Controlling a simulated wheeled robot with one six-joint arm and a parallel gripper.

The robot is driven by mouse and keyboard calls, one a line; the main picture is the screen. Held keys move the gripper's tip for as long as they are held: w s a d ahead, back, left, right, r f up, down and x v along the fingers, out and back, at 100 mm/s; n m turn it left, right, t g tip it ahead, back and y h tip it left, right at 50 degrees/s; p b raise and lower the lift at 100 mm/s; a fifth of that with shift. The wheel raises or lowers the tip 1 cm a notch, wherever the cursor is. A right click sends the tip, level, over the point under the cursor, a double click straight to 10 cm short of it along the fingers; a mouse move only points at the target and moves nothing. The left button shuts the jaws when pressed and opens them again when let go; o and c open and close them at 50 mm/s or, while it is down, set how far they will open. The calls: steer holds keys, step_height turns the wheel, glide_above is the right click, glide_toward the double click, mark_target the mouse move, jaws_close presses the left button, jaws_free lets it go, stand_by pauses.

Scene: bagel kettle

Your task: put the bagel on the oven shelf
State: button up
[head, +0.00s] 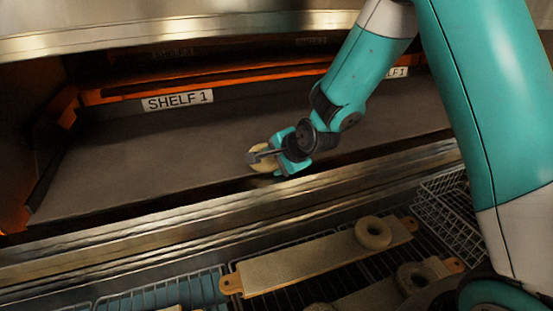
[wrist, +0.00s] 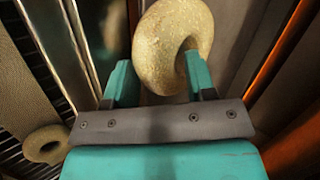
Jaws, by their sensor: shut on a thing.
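My gripper (head: 268,155) is shut on a pale bagel (head: 263,163), over the front part of the oven shelf (head: 180,170). In the wrist view the bagel (wrist: 165,45) sits at the teal fingertips (wrist: 155,80), with one finger in its hole. The shelf is a flat dark surface labelled SHELF 1 at its back. In the head view part of the bagel is hidden by the fingers. I cannot tell whether the bagel touches the shelf.
A metal sill (head: 130,238) runs along the oven front. Below it, a board (head: 300,268) on a wire rack bears another bagel (head: 373,233). One more bagel (head: 413,277) lies to its right. The shelf left of my gripper is clear. Orange bars (head: 120,95) run along the shelf's back.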

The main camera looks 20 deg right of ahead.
steer(key=shift+s+f, duration=0.2)
steer(key=shift+f, duration=0.25)
steer(key=o, duration=0.7)
steer(key=shift+s+f+b, duration=0.1)
steer(key=shift+b, duration=0.2)
steer(key=shift+r+p, duration=0.55)
steer(key=shift+p, duration=0.05)
steer(key=w+b+v, duration=0.1)
steer(key=b+v, duration=0.3)
steer(key=v, duration=0.7)
steer(key=s+a+r+n+g, duration=0.1)
steer(key=s+a+n+g, duration=0.1)
steer(key=s+n, duration=0.5)
steer(key=s+a+r+n+g+y, duration=0.1)
steer(key=s+a+n+g, duration=0.2)
steer(key=s+n, duration=0.4)
steer(key=s+a+r+n+g, duration=0.1)
steer(key=s+a+n+g, duration=0.2)
steer(key=s+n, duration=0.4)
steer(key=shift+s+a+r+n, duration=0.1)
steer(key=shift+s+r+n, duration=0.1)
steer(key=shift+s, duration=0.6)
steer(key=shift+s+a+r+n, duration=0.1)
steer(key=shift+s+r, duration=0.05)
steer(key=shift+s, duration=0.6)
